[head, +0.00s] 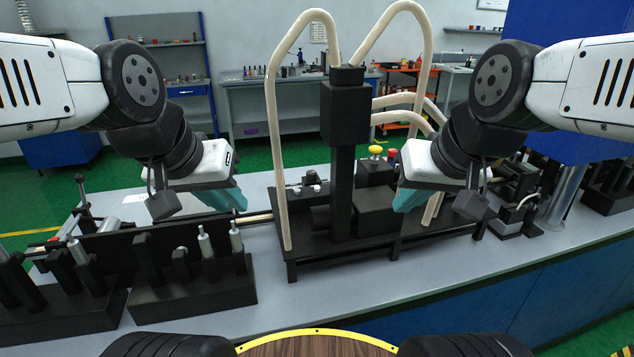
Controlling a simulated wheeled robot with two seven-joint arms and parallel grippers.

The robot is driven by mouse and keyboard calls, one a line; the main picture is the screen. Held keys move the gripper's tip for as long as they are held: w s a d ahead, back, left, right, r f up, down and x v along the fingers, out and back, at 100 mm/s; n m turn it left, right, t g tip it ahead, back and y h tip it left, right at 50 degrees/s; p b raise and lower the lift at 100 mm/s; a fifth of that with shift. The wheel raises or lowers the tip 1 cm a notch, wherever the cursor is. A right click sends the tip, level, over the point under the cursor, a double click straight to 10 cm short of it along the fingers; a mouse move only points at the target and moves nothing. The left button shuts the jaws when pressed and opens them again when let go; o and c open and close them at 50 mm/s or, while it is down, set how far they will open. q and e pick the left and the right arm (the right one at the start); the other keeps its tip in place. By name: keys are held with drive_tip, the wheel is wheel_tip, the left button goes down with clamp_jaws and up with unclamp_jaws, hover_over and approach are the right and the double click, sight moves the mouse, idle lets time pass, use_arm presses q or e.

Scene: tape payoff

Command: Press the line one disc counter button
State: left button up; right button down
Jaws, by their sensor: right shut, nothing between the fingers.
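A yellow mushroom-shaped button (375,150) and a red button (391,153) sit on a dark box behind the machine's black column. I cannot tell from their look which one is the line one disc counter button. My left gripper (238,203) has teal fingers and hangs over the bench left of the column, away from the buttons. Its opening is not clear from this angle. My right gripper (403,204) is shut and empty, in front of and slightly right of the buttons, lower in the picture. Its fingertips seem to touch nothing.
A black machine column (343,190) with cream hoses (276,140) stands between my grippers. Black fixtures with metal pins (190,285) fill the left of the grey bench (430,270). The front middle and right of the bench are clear. More equipment (512,205) stands at right.

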use_arm(q)
clamp_jaws()
idle(1.4)
